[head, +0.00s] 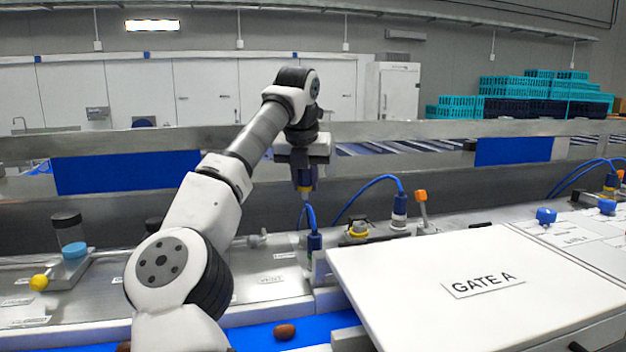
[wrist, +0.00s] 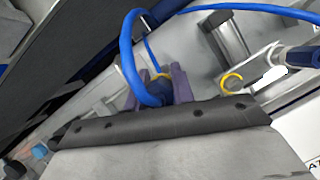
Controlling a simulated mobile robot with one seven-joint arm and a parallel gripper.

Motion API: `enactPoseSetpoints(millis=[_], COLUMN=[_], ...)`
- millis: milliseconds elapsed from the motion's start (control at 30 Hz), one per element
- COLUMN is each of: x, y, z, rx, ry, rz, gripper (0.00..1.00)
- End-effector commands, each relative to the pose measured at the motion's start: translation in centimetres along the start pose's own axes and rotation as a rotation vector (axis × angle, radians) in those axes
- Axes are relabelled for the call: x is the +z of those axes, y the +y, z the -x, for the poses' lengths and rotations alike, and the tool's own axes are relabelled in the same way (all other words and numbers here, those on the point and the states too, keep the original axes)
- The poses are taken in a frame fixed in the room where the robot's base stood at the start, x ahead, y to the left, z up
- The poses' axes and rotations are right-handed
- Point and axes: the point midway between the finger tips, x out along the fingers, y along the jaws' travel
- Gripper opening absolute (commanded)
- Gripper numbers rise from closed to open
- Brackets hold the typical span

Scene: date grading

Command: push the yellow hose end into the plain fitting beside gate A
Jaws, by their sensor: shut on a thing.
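My gripper (head: 304,180) points down behind the Gate A cover (head: 410,290), above the bench. It is shut on the yellow hose end (head: 304,189); in the wrist view my gripper (wrist: 162,88) has purple fingers around the blue plug, with a little yellow showing. A blue hose loops off the held end. A low fitting with a yellow ring (head: 358,228) stands right of the held end, behind the cover; the yellow ring also shows in the wrist view (wrist: 231,82). The held end is apart from it. I cannot tell whether this fitting is the plain one.
A blue-and-white connector (head: 399,212) with a hose stands right of the ringed fitting, beside an orange-topped lever (head: 421,205). Another blue plug (head: 315,245) stands below my gripper. A date (head: 285,331) lies on the blue belt.

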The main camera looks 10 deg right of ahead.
Motion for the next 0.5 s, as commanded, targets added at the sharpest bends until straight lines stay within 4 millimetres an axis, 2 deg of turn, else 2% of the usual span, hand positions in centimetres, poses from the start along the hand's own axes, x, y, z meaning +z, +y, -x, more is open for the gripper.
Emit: enactPoseSetpoints(millis=[500], x=[-0.13], y=[0.19], z=[-0.43], rx=[0.000], ry=[0.000], rz=[-0.001], gripper=[0.03])
